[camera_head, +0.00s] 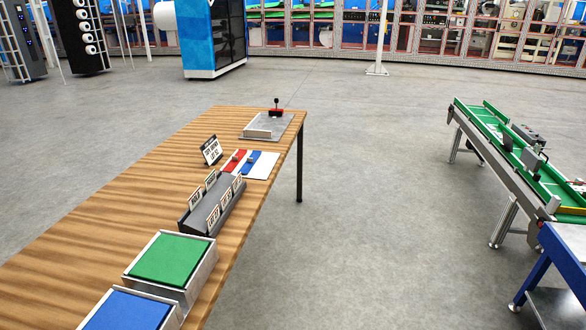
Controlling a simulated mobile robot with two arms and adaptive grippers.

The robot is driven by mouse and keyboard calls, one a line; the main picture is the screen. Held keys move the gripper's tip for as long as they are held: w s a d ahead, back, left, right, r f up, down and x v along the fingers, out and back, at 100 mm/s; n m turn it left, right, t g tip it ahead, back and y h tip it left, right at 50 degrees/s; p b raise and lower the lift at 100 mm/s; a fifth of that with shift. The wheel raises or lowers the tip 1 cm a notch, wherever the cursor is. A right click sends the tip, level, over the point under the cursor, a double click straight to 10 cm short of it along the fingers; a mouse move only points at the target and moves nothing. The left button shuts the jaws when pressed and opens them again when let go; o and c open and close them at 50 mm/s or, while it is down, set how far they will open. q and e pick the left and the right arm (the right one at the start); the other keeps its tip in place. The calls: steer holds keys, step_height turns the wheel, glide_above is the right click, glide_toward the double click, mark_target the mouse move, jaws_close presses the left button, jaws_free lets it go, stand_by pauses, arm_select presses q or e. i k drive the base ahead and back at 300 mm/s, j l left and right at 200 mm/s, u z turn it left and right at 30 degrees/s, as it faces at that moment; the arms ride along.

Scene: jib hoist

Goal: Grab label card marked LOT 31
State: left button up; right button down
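Several small white label cards with black print stand upright in a dark grey rack (203,226) on the wooden table. The front row has a near card (213,220), a middle card (226,201) and a far card (237,184). Behind them stand a card on the left (196,198) and another card (211,179). The print is too small to read surely, so I cannot tell which one is marked LOT 31. Neither of my grippers is in view.
The wooden table (110,220) also holds a green-topped box (168,260), a blue-topped box (128,312), an upright sign (211,150), red, blue and white panels (262,166) and a grey plate with a red-based lever (277,112). A green conveyor (490,122) stands right. Floor between is clear.

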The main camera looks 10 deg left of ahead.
mark_target(237, 182)
steer(key=i+l, duration=0.1)
steer(key=i, duration=0.75)
steer(key=i+l, duration=0.1)
steer(key=i, duration=0.75)
steer(key=i+u, duration=0.3)
steer(key=u, duration=0.2)
steer(key=i+l+u, duration=0.2)
steer(key=u, duration=0.25)
steer(key=i+l+u, duration=0.3)
steer(key=u, duration=0.2)
steer(key=i+l+u, duration=0.2)
steer(key=l+u, duration=0.25)
steer(key=j, duration=0.1)
